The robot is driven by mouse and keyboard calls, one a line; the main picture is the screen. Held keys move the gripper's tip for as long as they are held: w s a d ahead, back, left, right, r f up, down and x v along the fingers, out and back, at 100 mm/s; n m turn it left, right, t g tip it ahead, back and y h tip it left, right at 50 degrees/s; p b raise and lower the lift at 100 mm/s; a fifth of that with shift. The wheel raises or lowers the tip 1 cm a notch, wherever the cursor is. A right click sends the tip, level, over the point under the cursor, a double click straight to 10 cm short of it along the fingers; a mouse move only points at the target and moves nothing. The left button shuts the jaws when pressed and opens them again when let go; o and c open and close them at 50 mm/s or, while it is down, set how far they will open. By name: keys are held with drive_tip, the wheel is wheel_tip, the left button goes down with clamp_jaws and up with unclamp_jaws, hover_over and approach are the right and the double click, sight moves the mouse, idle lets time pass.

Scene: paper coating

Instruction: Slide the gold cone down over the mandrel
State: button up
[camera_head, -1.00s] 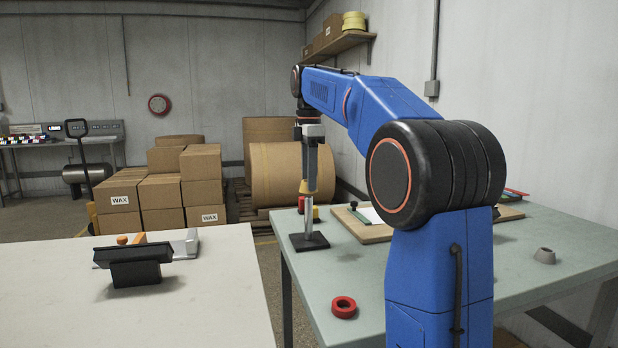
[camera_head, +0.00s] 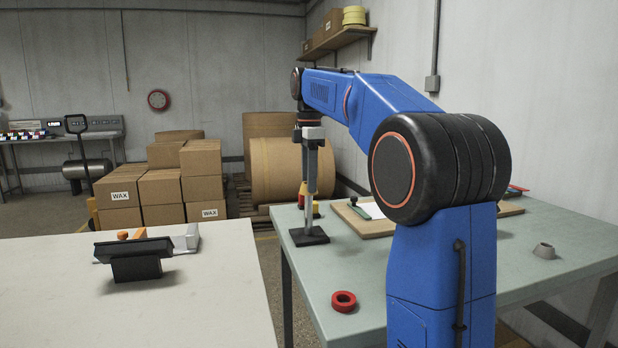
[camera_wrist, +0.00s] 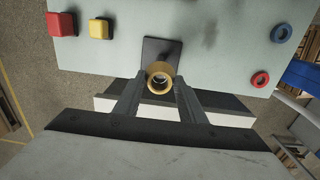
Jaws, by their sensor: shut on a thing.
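The mandrel (camera_head: 308,219) is a silver rod standing upright on a square black base (camera_head: 317,238) on the green table. My gripper (camera_head: 311,190) points straight down over it, shut on the gold cone (camera_head: 303,188). In the head view a finger partly hides the cone, which sits at the mandrel's upper part. In the wrist view the cone (camera_wrist: 154,70) shows as a gold ring between the fingertips (camera_wrist: 160,80). A pale round end shows inside its opening, and the black base (camera_wrist: 160,47) lies beyond. How far the cone is down the rod is hard to tell.
A red ring (camera_head: 343,301) and a small grey cone (camera_head: 544,251) lie on the green table (camera_head: 420,270). A board with paper (camera_head: 375,210) lies right of the mandrel. Red (camera_wrist: 62,24) and yellow (camera_wrist: 99,29) blocks stand near its base. A pale table (camera_head: 200,310) is at left.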

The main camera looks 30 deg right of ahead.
drive_tip(key=shift+f, duration=1)
drive_tip(key=o, duration=1.2)
wheel_tip(320, 180, up, 12)
drive_tip(key=shift+s, duration=0.15)
